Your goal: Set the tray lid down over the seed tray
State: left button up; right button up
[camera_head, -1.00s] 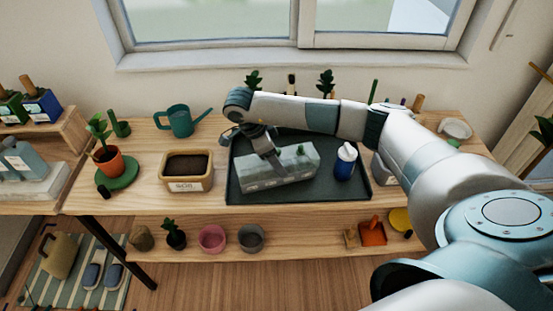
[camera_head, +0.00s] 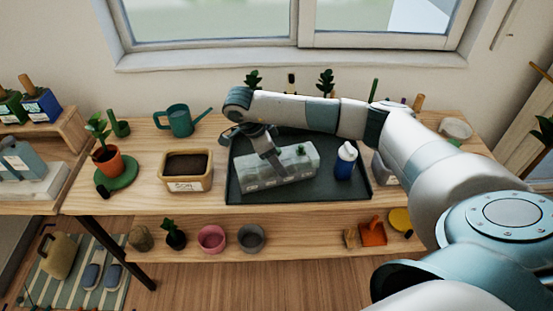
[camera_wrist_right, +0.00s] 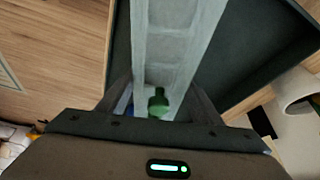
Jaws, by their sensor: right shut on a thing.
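The tray lid (camera_head: 292,168) is a long, clear, box-shaped cover above the dark tray in the head view. My right gripper (camera_head: 272,162) reaches down from above and is shut on the lid. In the right wrist view, the lid (camera_wrist_right: 178,48) runs away between the fingers of the gripper (camera_wrist_right: 160,95). The seed tray is hard to tell apart under the lid; a green shape and something blue show near the fingers. I cannot tell whether the lid touches what is below. My left gripper is not in view.
The dark tray (camera_head: 235,190) lies on the wooden table. A blue bottle with a white top (camera_head: 345,162) stands close right of the lid. A soil box (camera_head: 187,170), a watering can (camera_head: 180,121) and a potted plant (camera_head: 108,160) stand to the left.

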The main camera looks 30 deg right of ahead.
dwell(1.0)
jog(key=shift+f+b, duration=0.7)
jog(key=shift+b, duration=0.4)
dwell(1.0)
jog(key=o, duration=1.3)
